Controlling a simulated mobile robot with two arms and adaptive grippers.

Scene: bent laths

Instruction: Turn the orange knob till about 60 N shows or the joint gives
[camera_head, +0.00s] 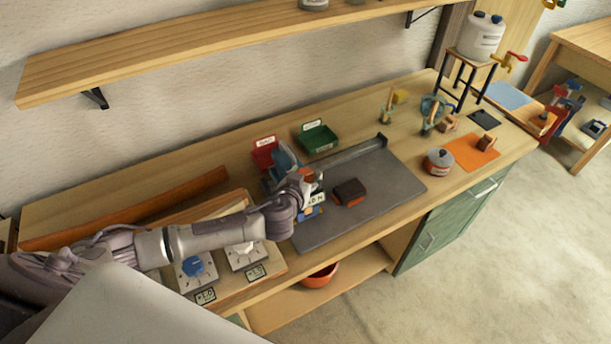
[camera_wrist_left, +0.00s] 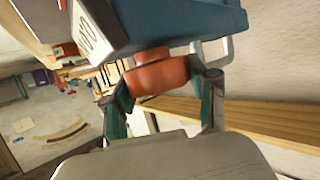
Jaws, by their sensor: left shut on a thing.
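The orange knob (camera_wrist_left: 158,74) sits under a blue device (camera_wrist_left: 185,20) in the left wrist view. My left gripper (camera_wrist_left: 166,82) has one finger on each side of the knob and is shut on it. A white readout (camera_wrist_left: 92,28) with dark digits is on the device, partly cut off and tilted. In the head view the readout (camera_head: 316,198) shows beside my left gripper (camera_head: 304,180), with an "N" on it, but I cannot read the number for sure. In the head view my wrist hides most of the device and the joint. My right gripper is not in view.
A grey board (camera_head: 395,190) with a dark block (camera_head: 349,192) lies right of the gripper. Red (camera_head: 265,150) and green (camera_head: 318,138) bins stand behind. A shelf (camera_head: 200,50) hangs above.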

